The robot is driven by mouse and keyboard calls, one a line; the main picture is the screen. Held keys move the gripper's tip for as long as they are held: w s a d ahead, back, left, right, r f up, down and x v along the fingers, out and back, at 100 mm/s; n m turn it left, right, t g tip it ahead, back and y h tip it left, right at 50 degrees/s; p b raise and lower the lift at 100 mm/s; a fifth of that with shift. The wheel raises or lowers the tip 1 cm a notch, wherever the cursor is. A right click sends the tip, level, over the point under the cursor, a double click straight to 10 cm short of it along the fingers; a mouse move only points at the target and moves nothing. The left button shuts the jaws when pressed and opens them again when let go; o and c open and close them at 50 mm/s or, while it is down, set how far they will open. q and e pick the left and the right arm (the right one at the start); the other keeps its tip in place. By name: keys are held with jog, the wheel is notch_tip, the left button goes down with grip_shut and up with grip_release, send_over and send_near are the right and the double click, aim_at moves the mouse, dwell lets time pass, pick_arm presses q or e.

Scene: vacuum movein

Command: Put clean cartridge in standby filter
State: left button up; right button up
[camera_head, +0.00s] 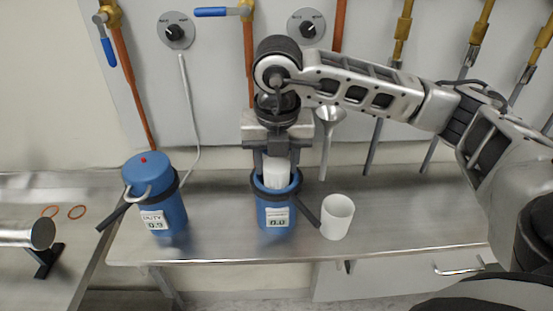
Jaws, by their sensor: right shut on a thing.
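My right gripper (276,152) comes down from above and is shut on a white cartridge (277,172). The cartridge is upright, its lower part inside the open mouth of a blue filter housing (261,206). This housing has a dark band, a black handle and a label reading 0.0; the word above is too small to read surely. Whether the cartridge touches the bottom is hidden. To the left stands a second blue filter (172,212), with its lid on, a red dot on top and a label reading DUTY 0.9. My left gripper is not in view.
A white hollow cylinder (337,217) stands on the steel bench (420,225), right of the open housing. Pipes, blue-handled valves and dials (176,31) line the back wall.

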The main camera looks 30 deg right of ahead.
jog(key=o, duration=1.3)
jog(key=shift+r, duration=0.1)
jog(key=shift+r+p, duration=0.25)
jog(key=shift+p, duration=0.05)
jog(key=r, duration=0.4)
jog(key=r+b, duration=0.1)
jog(key=r, duration=0.1)
jog(key=shift+s+a+r, duration=0.3)
jog(key=shift+s, duration=0.1)
jog(key=r, duration=0.3)
jog(key=r+p, duration=0.1)
jog(key=shift+s+a+r, duration=0.15)
jog(key=shift+s+r, duration=0.25)
